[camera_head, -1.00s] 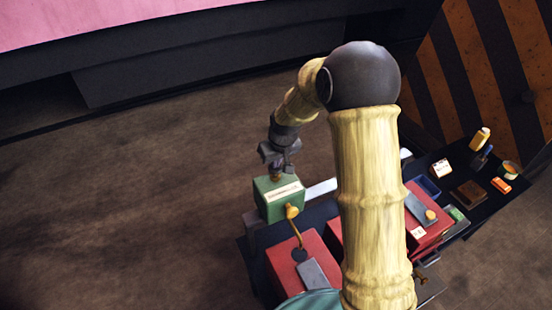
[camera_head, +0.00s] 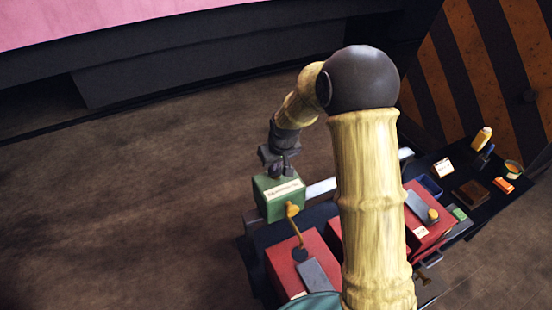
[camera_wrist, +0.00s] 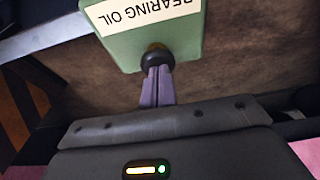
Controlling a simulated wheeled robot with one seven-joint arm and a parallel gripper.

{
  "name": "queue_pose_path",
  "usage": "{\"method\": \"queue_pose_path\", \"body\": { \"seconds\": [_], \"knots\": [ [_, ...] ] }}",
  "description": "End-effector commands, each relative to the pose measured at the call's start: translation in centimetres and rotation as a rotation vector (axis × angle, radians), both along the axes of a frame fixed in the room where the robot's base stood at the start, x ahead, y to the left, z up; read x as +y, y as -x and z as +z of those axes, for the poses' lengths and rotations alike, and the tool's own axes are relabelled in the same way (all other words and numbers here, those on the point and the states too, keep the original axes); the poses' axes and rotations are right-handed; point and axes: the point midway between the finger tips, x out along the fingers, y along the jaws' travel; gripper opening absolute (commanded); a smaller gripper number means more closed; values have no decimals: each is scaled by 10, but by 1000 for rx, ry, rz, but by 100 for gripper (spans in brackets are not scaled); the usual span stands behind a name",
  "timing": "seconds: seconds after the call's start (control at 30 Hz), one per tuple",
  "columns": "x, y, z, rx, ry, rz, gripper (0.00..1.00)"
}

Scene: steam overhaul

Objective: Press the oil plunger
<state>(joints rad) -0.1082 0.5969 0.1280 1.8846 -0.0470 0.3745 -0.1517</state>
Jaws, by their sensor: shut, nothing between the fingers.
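The green oil box (camera_head: 272,208) stands at the left end of the bench, with a white label on it. In the wrist view the label on the box (camera_wrist: 170,45) reads "BEARING OIL", upside down. The oil plunger (camera_wrist: 157,58) shows there as a dark round knob on a brass-coloured stem at the box's top. My gripper (camera_wrist: 157,72) is shut and empty, its fingertips at the knob and seeming to touch it. In the head view my gripper (camera_head: 280,170) is right above the box and hides most of the plunger.
A brass spout or lever (camera_head: 293,210) sits on the box's front side. Red boxes (camera_head: 300,258) stand close in front, and another red box (camera_head: 432,215) lies to the right of my arm. A yellow bottle (camera_head: 482,138) and small items lie at the far right. Floor left of the bench is clear.

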Motion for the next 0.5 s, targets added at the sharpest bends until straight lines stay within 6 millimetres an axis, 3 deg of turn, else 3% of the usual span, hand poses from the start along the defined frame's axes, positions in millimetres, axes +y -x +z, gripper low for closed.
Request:
{"method": "queue_pose_path", "body": {
  "seconds": [0.17,0.5],
  "knots": [
    [-1,4,2,15,3,-1,0],
    [-1,3,46,1,0,-1,0]
  ]
}}
